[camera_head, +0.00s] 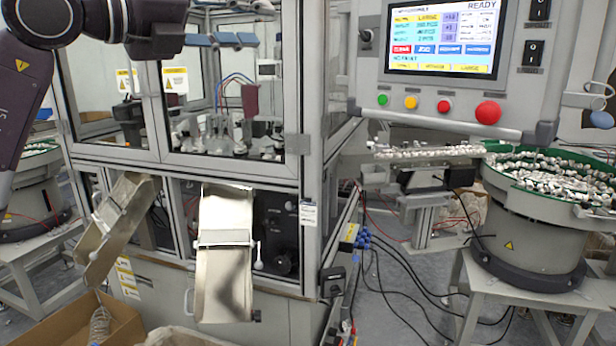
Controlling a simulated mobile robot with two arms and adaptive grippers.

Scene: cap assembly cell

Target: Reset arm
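My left arm comes in from the upper left and bends to the right across the top of the machine cabinet. My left gripper (240,22) is at the top, in front of the cabinet's upper windows. Its two blue-grey fingers point right and stand apart, one near the picture's top edge and one below it. I see nothing held between them.
The framed cabinet (230,165) stands close in front. Two metal chutes (222,285) (118,222) slope from it, above a cardboard box (75,325). A control panel (440,40) hangs at upper right. A bowl feeder (530,235) stands at right; cables lie on the floor.

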